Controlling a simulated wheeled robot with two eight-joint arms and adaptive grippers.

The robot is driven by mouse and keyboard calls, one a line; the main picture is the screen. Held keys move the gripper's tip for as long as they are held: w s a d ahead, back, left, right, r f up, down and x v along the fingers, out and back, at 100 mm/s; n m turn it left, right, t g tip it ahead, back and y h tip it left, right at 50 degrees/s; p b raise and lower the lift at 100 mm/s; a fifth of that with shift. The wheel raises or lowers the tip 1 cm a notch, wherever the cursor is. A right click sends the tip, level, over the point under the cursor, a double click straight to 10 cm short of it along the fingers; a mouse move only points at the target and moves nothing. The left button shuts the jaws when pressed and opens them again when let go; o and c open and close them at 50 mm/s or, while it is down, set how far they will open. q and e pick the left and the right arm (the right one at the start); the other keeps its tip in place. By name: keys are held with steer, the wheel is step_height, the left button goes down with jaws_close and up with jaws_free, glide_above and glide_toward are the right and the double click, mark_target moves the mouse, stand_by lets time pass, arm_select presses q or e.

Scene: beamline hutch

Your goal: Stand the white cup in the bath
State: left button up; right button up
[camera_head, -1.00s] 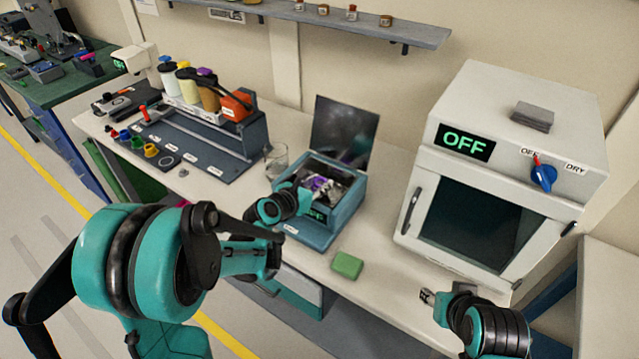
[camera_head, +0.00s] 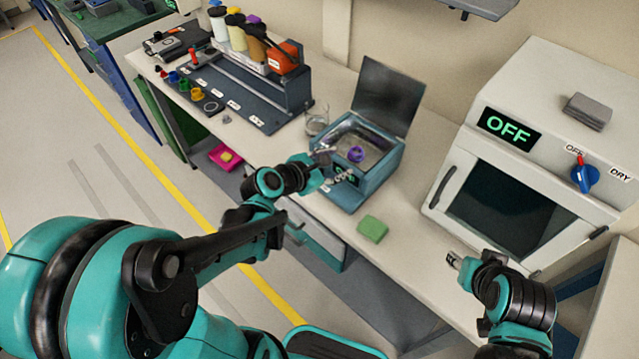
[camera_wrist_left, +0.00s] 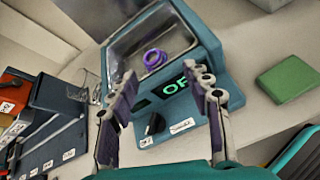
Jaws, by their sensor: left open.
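The bath (camera_head: 377,185) is a teal box with an open top, a dark raised lid (camera_head: 388,95) and a lit display on its front. A purple ring-shaped piece (camera_head: 356,154) lies inside it, also visible in the left wrist view (camera_wrist_left: 154,59). I cannot make out a white cup in any view. My left gripper (camera_head: 324,158) is at the front left edge of the bath. In the left wrist view its fingers (camera_wrist_left: 167,90) are spread and empty before the bath's front panel. My right gripper (camera_head: 453,260) is over the bench's front edge at right; its jaw opening is unclear.
A glass beaker (camera_head: 317,120) stands left of the bath. A dark rack (camera_head: 265,88) holds several bottles, with coloured cups (camera_head: 184,85) beside it. A green block (camera_head: 372,229) lies right of the bath. An oven (camera_head: 530,140) reading OFF stands at right. A pink tray (camera_head: 228,165) is low at left.

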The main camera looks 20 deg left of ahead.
arm_select(q)
steer(key=s+a+m+g+y, duration=0.1)
steer(key=s+m+g+y, duration=0.1)
steer(key=s+m, duration=0.6)
steer(key=s+a+r+m+g+y, duration=0.1)
steer(key=s+m, duration=0.7)
steer(key=m, duration=1.1)
steer(key=shift+s+a+g+y, duration=0.35)
steer(key=shift+g+y, duration=0.35)
steer(key=shift+y, duration=0.2)
